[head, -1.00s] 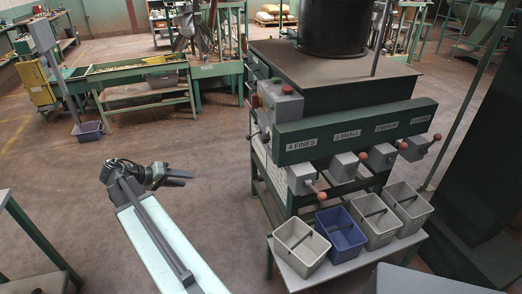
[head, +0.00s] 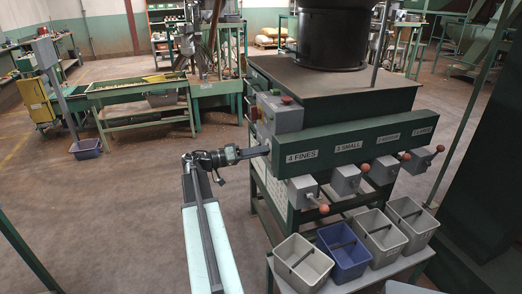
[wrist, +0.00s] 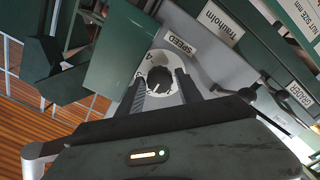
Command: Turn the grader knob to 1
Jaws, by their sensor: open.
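In the wrist view a round dark knob (wrist: 159,78) with a pale pointer mark sits on a light round dial on the grey panel. A "SPEED" label (wrist: 183,45) is beside it, and a "GRADER" label (wrist: 301,95) is farther right. My gripper (head: 262,150) is open, with one finger on each side of the knob. I cannot tell whether the fingers touch it.
The green label beam (head: 345,143) runs right from the gripper. Red-knobbed levers (head: 323,209) stick out below it. Grey bins and a blue bin (head: 345,262) stand on a low stand in front. Open floor (head: 110,200) lies to the left.

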